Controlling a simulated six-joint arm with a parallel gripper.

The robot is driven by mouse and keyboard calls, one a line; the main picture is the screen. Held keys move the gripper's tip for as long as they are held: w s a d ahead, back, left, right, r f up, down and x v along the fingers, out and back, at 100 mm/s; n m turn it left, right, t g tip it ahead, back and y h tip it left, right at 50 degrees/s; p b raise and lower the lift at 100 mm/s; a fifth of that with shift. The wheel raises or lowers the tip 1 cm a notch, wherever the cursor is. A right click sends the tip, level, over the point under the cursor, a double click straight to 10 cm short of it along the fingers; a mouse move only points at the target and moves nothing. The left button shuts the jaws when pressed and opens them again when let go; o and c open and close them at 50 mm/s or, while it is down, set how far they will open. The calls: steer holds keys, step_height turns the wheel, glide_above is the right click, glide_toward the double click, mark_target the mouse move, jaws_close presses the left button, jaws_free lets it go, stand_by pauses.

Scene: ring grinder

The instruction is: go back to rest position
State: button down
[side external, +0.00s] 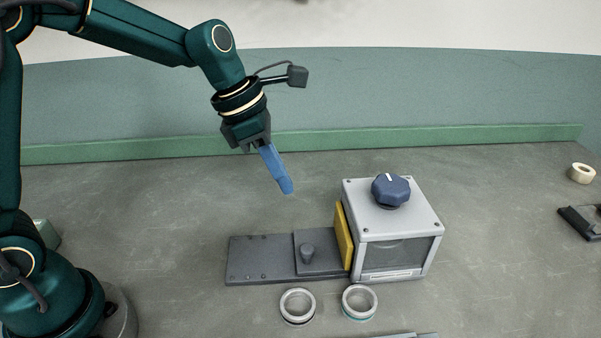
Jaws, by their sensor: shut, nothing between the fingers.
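My gripper (287,188) shows in the side external view, above the table and left of the grinder box. Its blue fingers are together, point down to the right, and hold nothing. The grinder (416,212) is a light grey box with a dark blue knob (391,189) on top and a dark window in front. A yellow plate (343,237) stands against its left side. A dark rail (257,262) with a sliding block (322,262) and peg runs to the left. Two metal rings, a left ring (298,319) and a right ring (360,314), sit in front.
A cream roll (582,173) and a dark flat device (580,222) lie at the far right. A light grey item (408,335) is cut off at the bottom edge. A green strip (430,135) runs along the back. The table between my base and the rail is clear.

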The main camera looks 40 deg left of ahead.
steer(key=s+a+r+m+t+y, duration=0.1)
steer(key=s+r+m+t, duration=0.1)
steer(key=s+r+m, duration=0.5)
steer(key=s+a+f+m+y, duration=0.2)
steer(key=s+m, duration=0.8)
steer(key=m, duration=1)
steer(key=shift+a+f+t, duration=0.3)
steer(key=shift+a+f, duration=0.4)
steer(key=shift+s, duration=0.1)
